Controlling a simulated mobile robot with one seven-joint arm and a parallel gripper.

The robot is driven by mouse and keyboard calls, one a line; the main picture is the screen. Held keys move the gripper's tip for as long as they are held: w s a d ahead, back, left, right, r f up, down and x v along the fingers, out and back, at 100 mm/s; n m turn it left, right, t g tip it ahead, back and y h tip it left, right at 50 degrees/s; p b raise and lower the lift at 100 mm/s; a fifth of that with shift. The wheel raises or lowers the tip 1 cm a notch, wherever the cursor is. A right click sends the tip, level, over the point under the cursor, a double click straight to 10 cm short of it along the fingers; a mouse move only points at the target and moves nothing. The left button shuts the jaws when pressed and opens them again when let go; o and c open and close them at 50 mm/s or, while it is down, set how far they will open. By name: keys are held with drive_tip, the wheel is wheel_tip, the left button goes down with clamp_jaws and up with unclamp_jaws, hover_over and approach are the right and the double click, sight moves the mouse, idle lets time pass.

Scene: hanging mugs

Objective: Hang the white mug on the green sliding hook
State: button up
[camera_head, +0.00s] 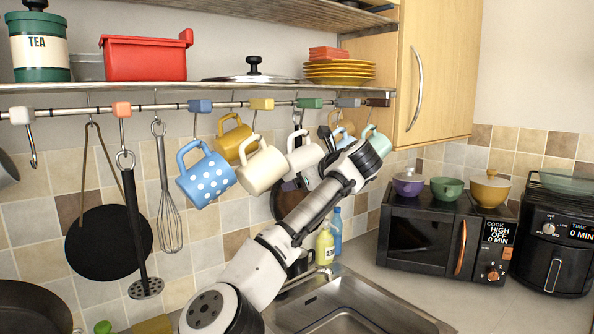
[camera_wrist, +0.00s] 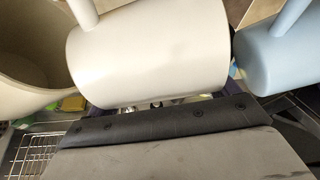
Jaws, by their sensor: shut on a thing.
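The white mug (camera_head: 303,157) is in the row of mugs under the rail, its handle up and to the left. It fills the middle of the wrist view (camera_wrist: 150,55). The green sliding hook (camera_head: 310,103) is on the rail just above it, and its wire hangs close to the mug's handle. I cannot tell whether the handle is around the wire.
A cream mug (camera_head: 262,169) hangs close on the left, with a yellow mug (camera_head: 233,138) and a blue dotted mug (camera_head: 207,180) beyond. A light blue mug (camera_wrist: 275,55) is close on the right. The shelf (camera_head: 150,87) runs above the rail; the sink (camera_head: 350,305) is below.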

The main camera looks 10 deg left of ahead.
drive_tip(key=o, duration=1.3)
drive_tip(key=shift+o, duration=0.2)
drive_tip(key=shift+s+d, duration=0.1)
